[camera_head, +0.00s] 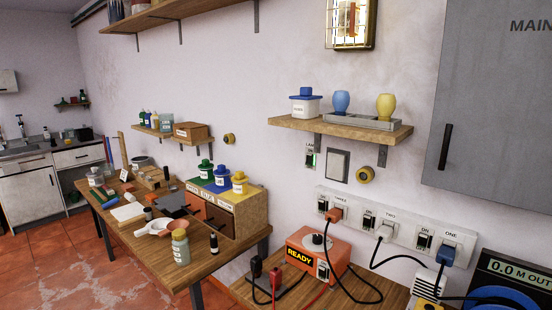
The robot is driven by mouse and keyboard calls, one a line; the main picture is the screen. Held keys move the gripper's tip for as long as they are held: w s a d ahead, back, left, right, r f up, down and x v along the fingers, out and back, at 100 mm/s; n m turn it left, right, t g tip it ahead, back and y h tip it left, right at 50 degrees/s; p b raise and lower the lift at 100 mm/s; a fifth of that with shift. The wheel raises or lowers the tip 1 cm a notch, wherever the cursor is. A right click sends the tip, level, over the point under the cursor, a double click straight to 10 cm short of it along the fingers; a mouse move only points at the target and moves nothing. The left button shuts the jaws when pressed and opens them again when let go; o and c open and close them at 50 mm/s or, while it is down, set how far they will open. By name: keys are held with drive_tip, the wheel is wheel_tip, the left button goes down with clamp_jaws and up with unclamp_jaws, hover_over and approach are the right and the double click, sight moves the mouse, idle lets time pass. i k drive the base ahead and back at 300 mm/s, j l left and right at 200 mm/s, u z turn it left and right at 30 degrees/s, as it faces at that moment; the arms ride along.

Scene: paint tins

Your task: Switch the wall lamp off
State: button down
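The wall lamp (350,24), a caged lamp with a brass-coloured frame, is on the wall at the top and is cut off by the picture's edge. Its inside looks bright. A small switch (310,158) with a label starting "LAM" is on the wall below the right-hand shelf, left of a grey plate (337,165). Its rocker position is too small to tell. My gripper is not in view.
The shelf (340,130) above the switch holds a blue-lidded jar and two vases. Below are a power strip (395,225) with several plugs and cables, and an orange "READY" box (318,255). A grey cabinet (495,100) is at right. A cluttered workbench (215,262) is at left.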

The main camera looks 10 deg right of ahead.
sight(309, 162)
drive_tip(key=i+j, duration=0.3)
drive_tip(key=i, duration=0.2)
drive_tip(key=i+j+u, duration=0.15)
drive_tip(key=i+j, duration=0.15)
drive_tip(key=i, duration=0.25)
